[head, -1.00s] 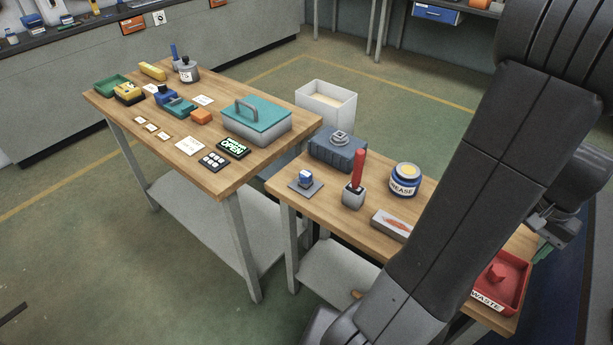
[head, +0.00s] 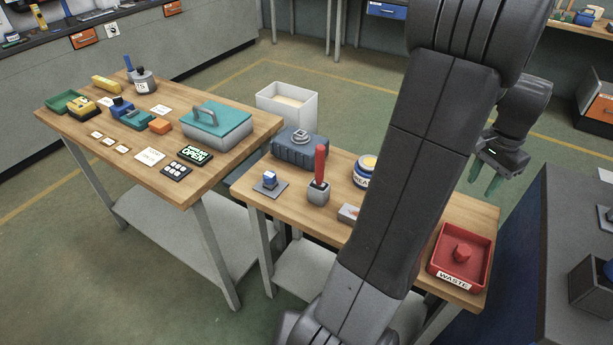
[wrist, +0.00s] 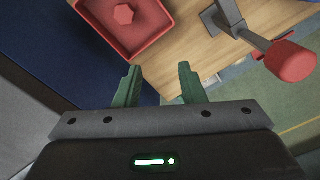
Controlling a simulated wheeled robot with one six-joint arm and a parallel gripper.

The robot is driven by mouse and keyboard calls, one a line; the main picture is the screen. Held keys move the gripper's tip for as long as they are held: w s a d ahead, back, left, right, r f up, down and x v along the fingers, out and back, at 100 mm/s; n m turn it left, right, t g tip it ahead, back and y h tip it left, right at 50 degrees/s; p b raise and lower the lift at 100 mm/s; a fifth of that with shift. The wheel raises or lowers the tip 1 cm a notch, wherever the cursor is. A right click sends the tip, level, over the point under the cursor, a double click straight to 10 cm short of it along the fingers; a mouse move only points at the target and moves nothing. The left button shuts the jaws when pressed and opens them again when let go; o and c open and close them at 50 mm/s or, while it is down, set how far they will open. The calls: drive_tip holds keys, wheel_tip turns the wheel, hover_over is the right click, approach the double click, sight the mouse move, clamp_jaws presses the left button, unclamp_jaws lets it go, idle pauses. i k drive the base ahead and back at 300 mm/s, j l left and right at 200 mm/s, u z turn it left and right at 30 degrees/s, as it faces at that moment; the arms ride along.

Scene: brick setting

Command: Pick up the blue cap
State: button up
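A small blue-and-white piece (head: 269,179) stands on a flat grey plate (head: 272,190) at the near table's left end; it looks like the blue cap, but is too small to be sure. My gripper (head: 488,183) is in the air beyond the near table's right end, far from that piece. In the wrist view my gripper (wrist: 160,75) has its two green fingers apart with nothing between them. The blue piece does not show in the wrist view.
The near table (head: 470,213) holds a blue-grey case (head: 300,148), a red-handled tool (head: 320,163), a partly hidden grease jar (head: 362,171) and a red waste tray (head: 483,270). My arm hides its middle. A dark bench (head: 565,230) stands at right.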

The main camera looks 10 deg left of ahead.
sight(269, 178)
drive_tip(key=j+u, duration=0.1)
drive_tip(key=u, duration=0.4)
drive_tip(key=j+u, duration=0.15)
drive_tip(key=u, duration=0.8)
drive_tip(key=i+j+u, duration=0.15)
drive_tip(key=i+l, duration=0.05)
